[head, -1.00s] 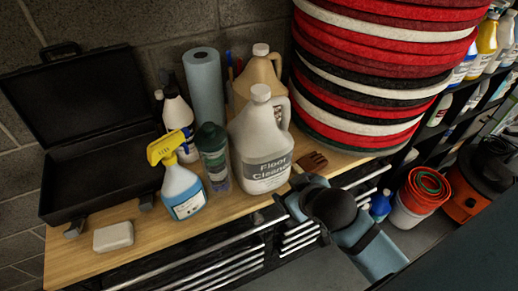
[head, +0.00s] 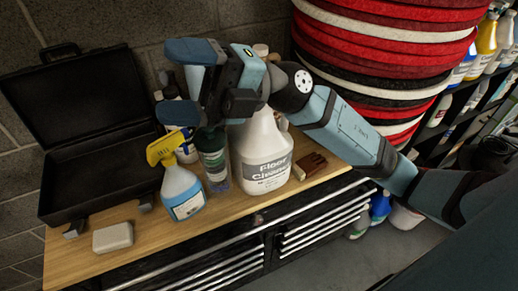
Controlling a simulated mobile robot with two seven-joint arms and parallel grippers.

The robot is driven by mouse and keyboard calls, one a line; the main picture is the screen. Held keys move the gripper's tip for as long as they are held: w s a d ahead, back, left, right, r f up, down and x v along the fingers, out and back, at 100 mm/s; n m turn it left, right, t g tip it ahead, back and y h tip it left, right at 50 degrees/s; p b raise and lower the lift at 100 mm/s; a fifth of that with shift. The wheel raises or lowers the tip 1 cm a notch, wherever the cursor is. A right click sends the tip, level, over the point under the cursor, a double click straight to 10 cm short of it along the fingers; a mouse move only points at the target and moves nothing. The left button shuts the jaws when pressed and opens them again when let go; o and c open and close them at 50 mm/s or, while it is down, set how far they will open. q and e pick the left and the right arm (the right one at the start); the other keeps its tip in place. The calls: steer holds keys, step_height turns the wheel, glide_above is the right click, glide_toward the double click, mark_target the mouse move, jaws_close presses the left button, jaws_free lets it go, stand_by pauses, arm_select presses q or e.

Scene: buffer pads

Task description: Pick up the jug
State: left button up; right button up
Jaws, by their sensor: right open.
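The white jug (head: 264,158) labelled "Floor Cleaner" stands upright on the wooden bench top in the head view. Its cap, neck and upper part are hidden behind my right arm. My right gripper (head: 176,82) is open, its two blue fingers spread one above the other and pointing left. It is raised over the bottles, to the upper left of the jug in the picture. I see nothing held between the fingers. A second, beige jug behind is almost wholly covered by my arm; only its cap (head: 261,49) shows. My left gripper is not in view.
A spray bottle (head: 181,185) and a green-capped bottle (head: 214,160) stand left of the jug. A brown brush (head: 307,165) lies close on its right. A stack of red, black and white pads (head: 375,65) rises behind. An open black case (head: 85,175) is at left.

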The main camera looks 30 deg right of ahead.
steer(key=w+d+f+n+h, duration=0.3)
steer(key=f+h, duration=0.3)
steer(key=h, duration=0.6)
steer(key=w+d+r+m+t+h, duration=0.1)
steer(key=w+d+m+t+h, duration=0.15)
steer(key=d+h, duration=0.4)
steer(key=w+d+r+m+t+h, duration=0.15)
steer(key=w+d+h, duration=0.25)
steer(key=d, duration=0.5)
steer(key=shift+m, duration=0.3)
steer(key=x, duration=0.8)
steer(key=shift+a+p, duration=0.2)
steer(key=shift+p, duration=0.2)
steer(key=p+x, duration=0.2)
steer(key=x, duration=0.2)
steer(key=shift+w+f, duration=0.1)
steer(key=shift+f, duration=0.2)
steer(key=shift+w+f, duration=0.15)
steer(key=shift+f, duration=0.25)
